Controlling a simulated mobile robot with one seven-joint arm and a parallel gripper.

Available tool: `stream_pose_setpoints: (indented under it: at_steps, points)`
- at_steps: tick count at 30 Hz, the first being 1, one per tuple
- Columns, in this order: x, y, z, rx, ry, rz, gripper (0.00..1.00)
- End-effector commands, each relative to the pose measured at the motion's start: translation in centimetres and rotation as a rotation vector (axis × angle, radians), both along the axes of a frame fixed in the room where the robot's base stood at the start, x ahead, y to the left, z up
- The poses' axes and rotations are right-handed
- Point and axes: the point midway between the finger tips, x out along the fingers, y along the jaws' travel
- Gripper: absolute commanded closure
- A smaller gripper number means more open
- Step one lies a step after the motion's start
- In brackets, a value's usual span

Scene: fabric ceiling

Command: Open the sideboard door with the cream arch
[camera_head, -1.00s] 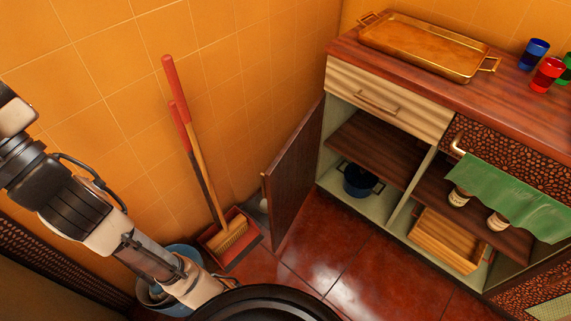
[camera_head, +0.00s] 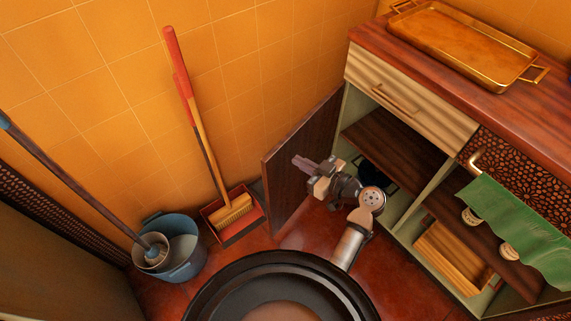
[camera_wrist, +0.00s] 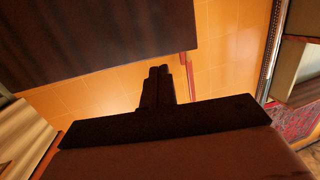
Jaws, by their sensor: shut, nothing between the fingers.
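The sideboard (camera_head: 440,36) stands at the right with its left door (camera_head: 285,180) swung wide open. I see that door's dark brown inner face. Its outer face is hidden, and I cannot make out a cream arch on it. My gripper (camera_head: 300,162) is shut and empty, in front of the inner face and pointing left; I cannot tell whether it touches the door. In the wrist view, my shut fingers (camera_wrist: 157,84) point toward the orange wall, just below a dark panel (camera_wrist: 90,38) that looks like the door.
Open shelves (camera_head: 394,152) hold a wooden crate (camera_head: 450,255). A green cloth (camera_head: 515,215) hangs at the right. A golden tray (camera_head: 462,45) lies on top. A broom and dustpan (camera_head: 233,213) and a blue bucket (camera_head: 183,250) stand left of the door.

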Motion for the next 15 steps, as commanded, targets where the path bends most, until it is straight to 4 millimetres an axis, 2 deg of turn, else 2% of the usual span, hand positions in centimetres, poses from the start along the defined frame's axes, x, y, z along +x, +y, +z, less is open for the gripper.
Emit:
stream_pose_setpoints:
  at_steps: [1, 3, 6, 10, 15]
  points:
    - [-2.4, -2.0, -1.4, 0.026, -0.007, 0.002, 1.0]
    - [-5.1, -3.7, -2.3, 0.052, -0.035, 0.014, 1.0]
    - [-7.3, -5.0, -2.9, 0.071, -0.068, 0.023, 1.0]
    - [-7.7, -4.8, -2.9, 0.078, -0.082, 0.029, 1.0]
    - [-6.0, -2.8, -2.7, 0.077, -0.082, 0.032, 1.0]
